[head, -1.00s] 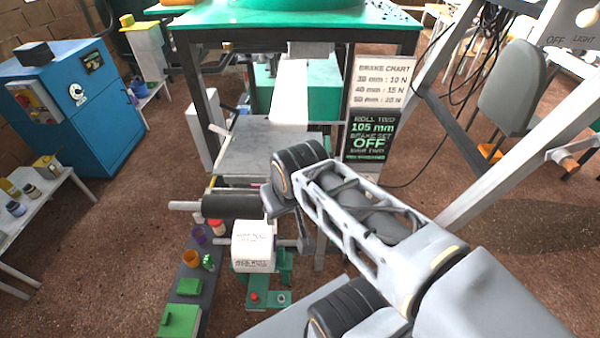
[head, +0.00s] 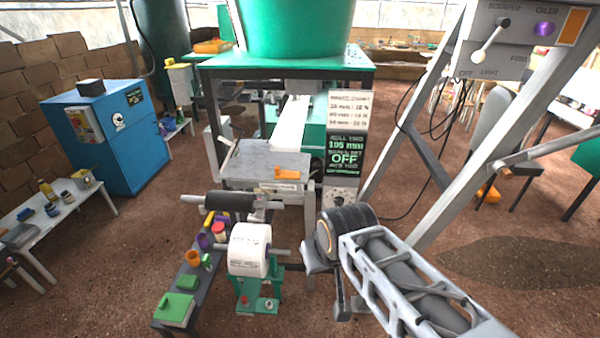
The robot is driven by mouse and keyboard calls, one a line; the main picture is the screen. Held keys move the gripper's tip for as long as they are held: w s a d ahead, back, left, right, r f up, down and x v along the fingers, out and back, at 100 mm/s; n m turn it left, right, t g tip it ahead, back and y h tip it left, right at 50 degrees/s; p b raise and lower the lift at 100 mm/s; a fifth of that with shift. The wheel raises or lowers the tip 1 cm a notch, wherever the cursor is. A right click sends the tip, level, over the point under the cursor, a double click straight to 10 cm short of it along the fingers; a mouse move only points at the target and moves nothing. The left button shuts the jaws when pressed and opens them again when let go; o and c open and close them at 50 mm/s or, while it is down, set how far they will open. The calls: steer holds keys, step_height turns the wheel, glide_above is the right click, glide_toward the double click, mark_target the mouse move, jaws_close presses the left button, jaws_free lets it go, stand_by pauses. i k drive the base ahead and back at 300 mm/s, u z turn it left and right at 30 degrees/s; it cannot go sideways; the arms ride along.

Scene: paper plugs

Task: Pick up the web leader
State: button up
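No part is labelled as the web leader. A white paper strip (head: 291,124) slopes down through the machine to the back of a grey metal table (head: 262,163). A white paper roll (head: 248,250) with dark print sits on a green stand (head: 259,290) in front of that table. I cannot make out a loose end on the roll. My arm reaches in from the lower right, and its dark joint stands right of the roll. Grey parts at the arm's end hang below that joint, apart from the roll and strip. The fingers cannot be made out.
A dark roller (head: 229,201) lies above the roll. An orange piece (head: 287,173) lies on the grey table. A dark bench (head: 196,268) at left holds small coloured parts. A sign board (head: 343,147) and grey slanted frame (head: 425,130) stand at right. Brown floor is open at left.

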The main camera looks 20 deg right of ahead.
mark_target(287, 174)
steer(key=z, duration=0.6)
steer(key=i, duration=1.35)
steer(key=u, duration=1.55)
steer(key=k, duration=0.35)
steer(key=u, duration=0.8)
